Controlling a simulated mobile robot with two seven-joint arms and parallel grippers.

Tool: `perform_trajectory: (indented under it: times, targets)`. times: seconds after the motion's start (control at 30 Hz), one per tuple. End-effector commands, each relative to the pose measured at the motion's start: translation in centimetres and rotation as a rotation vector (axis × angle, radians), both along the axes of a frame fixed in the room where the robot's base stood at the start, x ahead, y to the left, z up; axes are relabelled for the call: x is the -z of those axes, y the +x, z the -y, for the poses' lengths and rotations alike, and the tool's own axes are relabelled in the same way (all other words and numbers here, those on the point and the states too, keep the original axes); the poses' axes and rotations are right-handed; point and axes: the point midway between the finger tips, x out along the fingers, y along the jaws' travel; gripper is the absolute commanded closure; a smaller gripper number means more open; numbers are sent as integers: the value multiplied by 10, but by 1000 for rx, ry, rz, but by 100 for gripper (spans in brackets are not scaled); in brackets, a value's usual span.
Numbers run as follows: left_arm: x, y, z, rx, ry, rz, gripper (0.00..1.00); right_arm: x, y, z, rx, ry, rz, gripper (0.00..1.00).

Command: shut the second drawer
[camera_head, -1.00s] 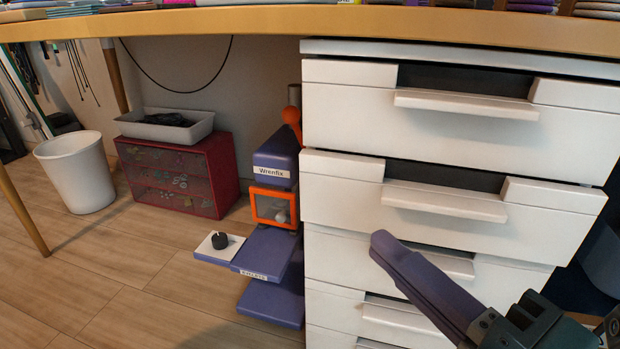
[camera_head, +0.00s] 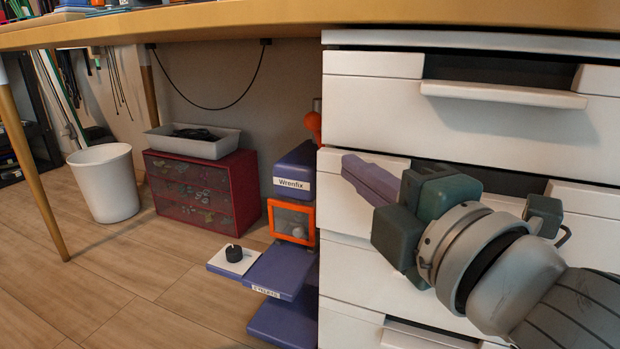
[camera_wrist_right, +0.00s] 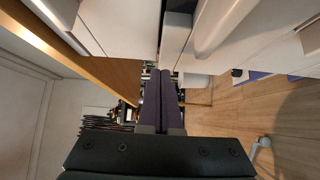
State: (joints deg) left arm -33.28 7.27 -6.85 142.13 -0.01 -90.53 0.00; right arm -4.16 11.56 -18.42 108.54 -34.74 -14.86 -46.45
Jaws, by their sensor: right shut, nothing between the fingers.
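The white drawer unit stands at the right in the head view. Its second drawer (camera_head: 338,205) is the front below the top one; earlier it stood out a little past the drawer under it, but now my right arm covers most of it. My right gripper (camera_head: 352,168) is shut and empty, its purple fingers pointing left across the second drawer's front. I cannot tell whether they touch it. In the right wrist view the closed fingers (camera_wrist_right: 160,78) lie beside white drawer fronts (camera_wrist_right: 240,25). My left gripper is not in view.
The top drawer (camera_head: 450,120) sits above, under the wooden desk top (camera_head: 250,22). Left of the unit are purple boxes (camera_head: 285,268), a red cabinet (camera_head: 205,190) with a grey tray (camera_head: 195,143), and a white bin (camera_head: 103,185). The floor at front left is clear.

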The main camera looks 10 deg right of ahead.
Motion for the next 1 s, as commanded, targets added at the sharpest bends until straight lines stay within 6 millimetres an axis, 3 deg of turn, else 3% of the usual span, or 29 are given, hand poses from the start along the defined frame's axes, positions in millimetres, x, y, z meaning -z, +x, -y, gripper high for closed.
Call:
perform_trajectory:
  times: [0.5,0.73,1.0]
  targets:
    - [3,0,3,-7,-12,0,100,-1,10,7,0,0,0,100]
    - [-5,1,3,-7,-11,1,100,-1,28,20,1,-1,0,100]
    - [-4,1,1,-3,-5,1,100,0,29,21,3,-1,-1,100]
